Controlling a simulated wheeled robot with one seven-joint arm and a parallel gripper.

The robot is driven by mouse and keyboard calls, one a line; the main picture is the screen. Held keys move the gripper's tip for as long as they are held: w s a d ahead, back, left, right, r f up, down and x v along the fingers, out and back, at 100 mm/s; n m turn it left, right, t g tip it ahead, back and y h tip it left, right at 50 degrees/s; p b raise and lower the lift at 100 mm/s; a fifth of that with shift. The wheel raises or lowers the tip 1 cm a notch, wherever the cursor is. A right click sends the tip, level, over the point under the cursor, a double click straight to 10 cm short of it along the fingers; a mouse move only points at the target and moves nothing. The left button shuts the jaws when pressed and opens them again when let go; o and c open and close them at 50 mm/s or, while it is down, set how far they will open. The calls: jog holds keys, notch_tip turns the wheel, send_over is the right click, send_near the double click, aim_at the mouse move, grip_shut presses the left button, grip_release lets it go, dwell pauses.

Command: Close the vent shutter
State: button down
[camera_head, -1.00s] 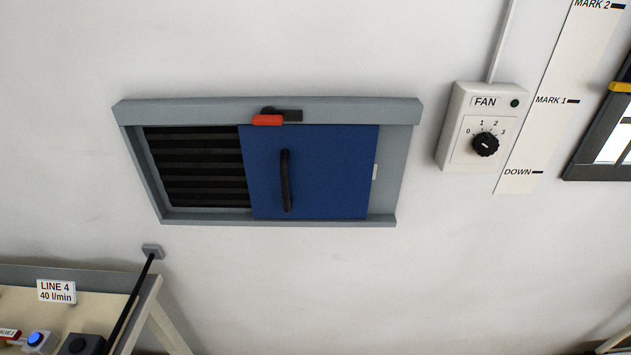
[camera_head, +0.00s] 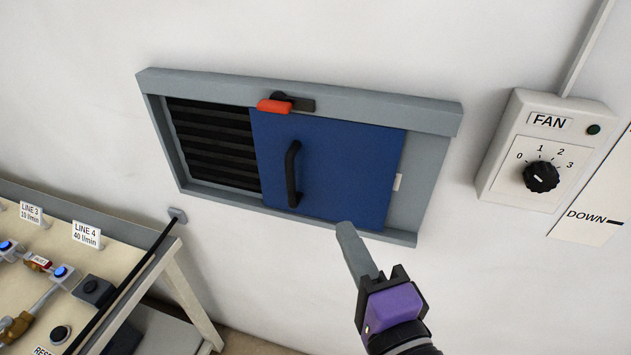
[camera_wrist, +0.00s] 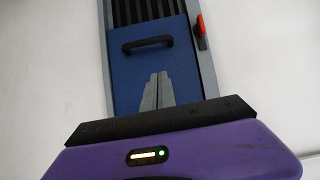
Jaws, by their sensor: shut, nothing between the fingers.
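The vent shutter (camera_head: 345,170) is a blue sliding panel in a grey frame (camera_head: 430,115) on the wall. It covers the middle and right of the opening, and the dark louvres (camera_head: 213,145) show at the left. A black handle (camera_head: 292,174) stands upright near the panel's left edge. A red latch lever (camera_head: 274,106) lies across the top rail. My gripper (camera_head: 345,228) is shut and empty, in front of the panel's lower right edge. The wrist view shows the handle (camera_wrist: 147,43) beyond my fingertips (camera_wrist: 158,78), apart from them.
A fan control box (camera_head: 545,155) with a knob is on the wall at the right. A bench (camera_head: 125,230) with valves and buttons stands at the lower left, with a black rod along its edge.

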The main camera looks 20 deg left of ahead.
jog(key=s+a+p+x, duration=0.1)
jog(key=a+p+x, duration=0.1)
jog(key=x, duration=1.1)
jog(key=shift+s+p, duration=0.3)
jog(key=shift+p, duration=0.35)
jog(key=shift+a+f, duration=0.1)
jog(key=shift+a, duration=0.1)
jog(key=a+b, duration=1.3)
jog(key=a, duration=0.9)
jog(key=shift+w+r+b, duration=0.2)
jog(key=shift+w+b, duration=0.1)
